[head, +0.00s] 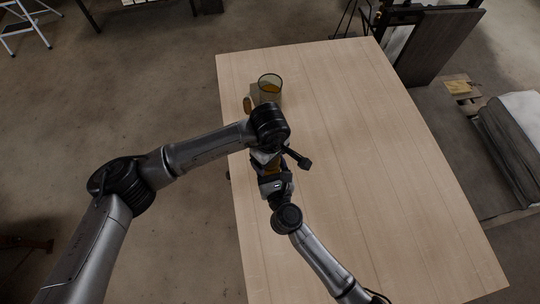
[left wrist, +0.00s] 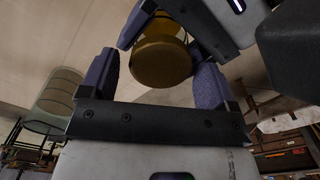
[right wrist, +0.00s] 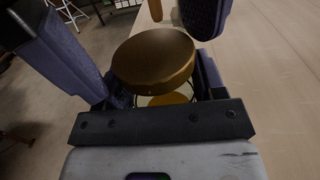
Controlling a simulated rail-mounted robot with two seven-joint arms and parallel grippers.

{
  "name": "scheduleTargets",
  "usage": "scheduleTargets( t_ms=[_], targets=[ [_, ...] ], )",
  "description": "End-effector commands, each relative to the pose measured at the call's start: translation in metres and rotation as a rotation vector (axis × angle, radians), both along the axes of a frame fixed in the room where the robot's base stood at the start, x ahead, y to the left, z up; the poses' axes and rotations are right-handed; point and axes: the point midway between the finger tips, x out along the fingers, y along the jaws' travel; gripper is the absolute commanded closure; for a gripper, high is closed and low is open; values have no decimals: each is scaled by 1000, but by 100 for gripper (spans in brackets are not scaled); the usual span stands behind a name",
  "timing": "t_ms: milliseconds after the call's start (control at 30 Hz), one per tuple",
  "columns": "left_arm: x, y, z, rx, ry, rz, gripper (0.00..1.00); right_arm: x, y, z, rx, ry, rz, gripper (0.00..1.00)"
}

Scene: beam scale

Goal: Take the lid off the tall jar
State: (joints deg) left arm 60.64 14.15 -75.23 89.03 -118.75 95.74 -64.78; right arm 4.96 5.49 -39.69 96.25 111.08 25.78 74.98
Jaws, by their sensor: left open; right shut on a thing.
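A jar with a round brown-gold lid (right wrist: 153,60) is between my two grippers. Below the lid the right wrist view shows a little clear glass with orange contents (right wrist: 168,99). My right gripper (right wrist: 160,92) is shut on the jar body below the lid. My left gripper (left wrist: 158,80) is open, its fingers on either side of the lid (left wrist: 160,62); contact cannot be told. In the head view the left gripper (head: 265,157) and right gripper (head: 272,180) meet over the table's left side, hiding most of the jar. Whether its base touches the table is hidden.
A wider glass container (head: 270,87) with orange contents stands at the table's far left, also in the left wrist view (left wrist: 60,92). The wooden table (head: 370,150) is clear to the right.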

Motion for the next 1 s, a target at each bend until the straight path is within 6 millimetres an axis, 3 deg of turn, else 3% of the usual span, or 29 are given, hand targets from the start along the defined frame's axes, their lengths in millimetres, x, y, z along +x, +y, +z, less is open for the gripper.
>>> scheduleTargets(
  t_ms=[467,600,1000],
  targets=[
    [2,-1,48,-1,-7,-2,18,1,-1,-1,-2,1,-3,100],
    [14,0,74,-1,-57,-7,18,0,-1,-1,-2,1,-2,100],
    [0,-2,79,-2,1,-498,18,0,-1,-1,-2,1,-1,100]
  ],
)
